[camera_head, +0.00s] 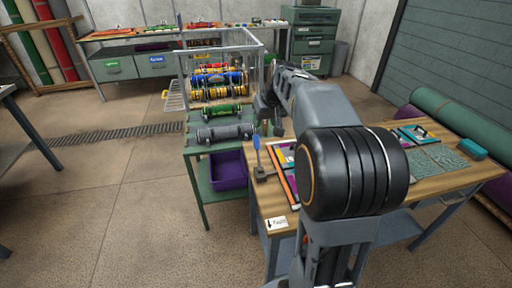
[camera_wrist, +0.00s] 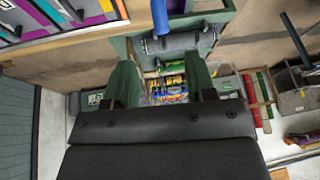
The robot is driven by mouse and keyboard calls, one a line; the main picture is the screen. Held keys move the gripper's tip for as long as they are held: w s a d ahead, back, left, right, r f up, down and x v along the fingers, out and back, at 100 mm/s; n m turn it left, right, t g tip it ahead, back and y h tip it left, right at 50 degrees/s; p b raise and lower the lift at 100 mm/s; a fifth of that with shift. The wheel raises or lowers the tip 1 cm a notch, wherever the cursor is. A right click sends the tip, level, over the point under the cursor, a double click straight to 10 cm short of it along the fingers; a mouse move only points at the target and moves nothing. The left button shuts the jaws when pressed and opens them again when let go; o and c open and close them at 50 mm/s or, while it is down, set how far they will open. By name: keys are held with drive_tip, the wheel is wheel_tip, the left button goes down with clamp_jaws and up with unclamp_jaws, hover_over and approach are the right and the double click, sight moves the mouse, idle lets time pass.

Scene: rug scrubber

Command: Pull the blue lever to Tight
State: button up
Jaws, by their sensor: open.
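The blue lever (camera_head: 257,148) stands roughly upright on a dark base (camera_head: 262,174) at the left edge of the wooden workbench in the head view. A white label (camera_head: 277,223) with a down arrow and small text, seemingly "Tight", is at the bench's near left corner. My gripper (camera_head: 266,108) is beyond the lever in the head view, partly hidden by my arm. In the wrist view the two fingers of my gripper (camera_wrist: 162,78) are apart with nothing held between them. The blue lever (camera_wrist: 160,16) shows there at the top centre, clear of the fingers.
Framed panels (camera_head: 285,160) and grey-green mats (camera_head: 445,158) lie on the workbench (camera_head: 258,203). A green stepped rack (camera_head: 197,160) with rolled rugs and a purple bin (camera_head: 229,170) stands left of it. Open floor (camera_head: 125,220) lies farther left.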

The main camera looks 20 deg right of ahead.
sight(257, 140)
drive_tip(key=b+x, duration=0.1)
drive_tip(key=x, duration=1.2)
drive_tip(key=shift+w+f, duration=0.15)
drive_tip(key=shift+f, duration=0.05)
